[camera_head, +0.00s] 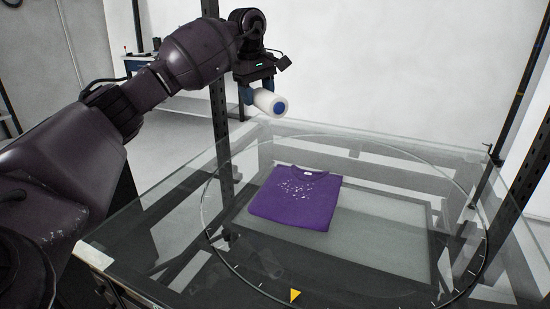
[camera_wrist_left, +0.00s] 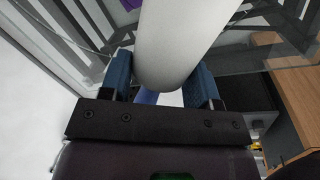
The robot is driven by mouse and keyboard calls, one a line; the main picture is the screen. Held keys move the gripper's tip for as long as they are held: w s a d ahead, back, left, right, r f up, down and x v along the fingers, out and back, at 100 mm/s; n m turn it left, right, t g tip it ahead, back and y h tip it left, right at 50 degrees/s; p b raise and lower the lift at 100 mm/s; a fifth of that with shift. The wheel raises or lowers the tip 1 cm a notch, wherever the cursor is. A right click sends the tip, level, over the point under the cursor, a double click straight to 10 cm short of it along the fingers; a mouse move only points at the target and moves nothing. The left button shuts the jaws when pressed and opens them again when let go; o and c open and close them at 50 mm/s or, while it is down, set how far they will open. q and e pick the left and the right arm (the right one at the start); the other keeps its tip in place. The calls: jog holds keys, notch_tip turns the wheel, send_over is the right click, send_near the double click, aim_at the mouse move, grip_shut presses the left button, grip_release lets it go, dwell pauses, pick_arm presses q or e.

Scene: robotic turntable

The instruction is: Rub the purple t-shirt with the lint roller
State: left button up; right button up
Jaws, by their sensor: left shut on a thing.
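The folded purple t-shirt (camera_head: 294,205) lies flat on the glass turntable, with small white specks on its upper front. Its edge also shows at the top of the left wrist view (camera_wrist_left: 131,4). My left gripper (camera_head: 259,98) is shut on the lint roller (camera_head: 269,103), a white cylinder with a blue end. It holds the roller in the air, above and behind the t-shirt, clear of it. In the left wrist view the white roller (camera_wrist_left: 180,40) sits between the blue fingers (camera_wrist_left: 161,88). My right gripper is not in view.
The glass table (camera_head: 385,160) carries a round turntable ring with a yellow triangular marker (camera_head: 295,295) at its front. Dark upright posts (camera_head: 216,130) stand behind the table at left and at right. The glass right of the t-shirt is bare.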

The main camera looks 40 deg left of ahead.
pick_arm(q)
jog(key=b, duration=0.4)
send_over(269, 180)
notch_tip(269, 180, down, 16)
jog(key=shift+s+a+f+b, duration=0.15)
jog(key=shift+f+b, duration=0.15)
jog(key=shift+f, duration=1.3)
jog(key=shift+s+a+f+b, duration=0.1)
jog(key=shift+f+b, duration=0.2)
jog(key=shift+f, duration=1.35)
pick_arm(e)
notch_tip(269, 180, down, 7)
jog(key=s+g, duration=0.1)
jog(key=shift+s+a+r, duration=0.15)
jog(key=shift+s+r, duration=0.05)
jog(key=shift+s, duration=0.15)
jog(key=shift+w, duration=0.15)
pick_arm(q)
jog(key=shift+f, duration=0.9)
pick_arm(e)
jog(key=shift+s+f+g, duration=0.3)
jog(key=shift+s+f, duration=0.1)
pick_arm(q)
jog(key=shift+d, duration=0.15)
